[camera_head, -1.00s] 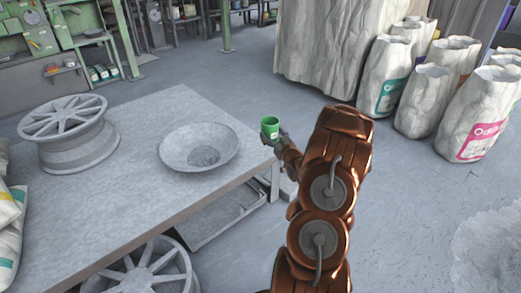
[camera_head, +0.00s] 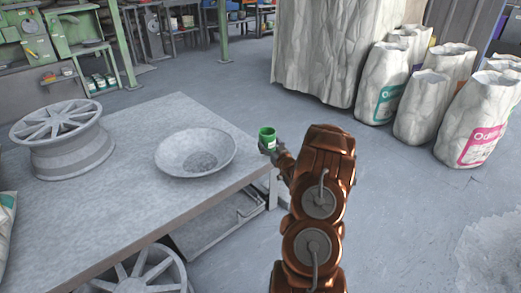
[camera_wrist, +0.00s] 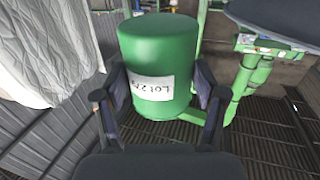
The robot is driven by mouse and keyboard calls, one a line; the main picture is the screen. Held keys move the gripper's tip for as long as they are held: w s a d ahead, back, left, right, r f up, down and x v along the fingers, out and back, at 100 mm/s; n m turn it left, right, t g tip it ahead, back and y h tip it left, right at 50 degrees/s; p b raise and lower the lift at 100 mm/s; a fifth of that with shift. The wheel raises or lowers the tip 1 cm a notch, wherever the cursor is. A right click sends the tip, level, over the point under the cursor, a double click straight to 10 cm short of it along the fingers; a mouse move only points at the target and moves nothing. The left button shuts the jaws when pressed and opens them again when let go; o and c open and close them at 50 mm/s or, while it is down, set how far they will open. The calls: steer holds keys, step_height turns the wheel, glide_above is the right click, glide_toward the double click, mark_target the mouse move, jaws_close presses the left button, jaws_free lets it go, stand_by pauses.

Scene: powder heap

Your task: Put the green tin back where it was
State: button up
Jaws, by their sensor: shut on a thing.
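The green tin (camera_head: 267,137) is at the end of my arm, beside the right corner of the table in the head view. In the wrist view the green tin (camera_wrist: 158,62) is upright between my fingers, with a white label showing part of the word "Lot". My gripper (camera_head: 272,150) is shut on the tin; it also shows in the wrist view (camera_wrist: 158,98), a finger on each side. The tin's far side is hidden.
The grey table (camera_head: 115,225) carries a wide shallow bowl (camera_head: 172,148) with grey powder and a wheel rim (camera_head: 60,140). White sacks (camera_head: 470,118) stand on the floor at the right. A powder heap (camera_head: 490,255) lies at lower right. Open floor separates them.

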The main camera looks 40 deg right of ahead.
steer(key=w, duration=0.2)
steer(key=w+b, duration=0.1)
steer(key=w, duration=0.3)
steer(key=shift+w+d+f+b, duration=0.1)
steer(key=shift+d+f+b, duration=0.05)
steer(key=shift+f+b, duration=1.3)
steer(key=shift+f, duration=0.7)
steer(key=shift+r, duration=0.1)
steer(key=o, duration=1.4)
steer(key=shift+o, duration=0.2)
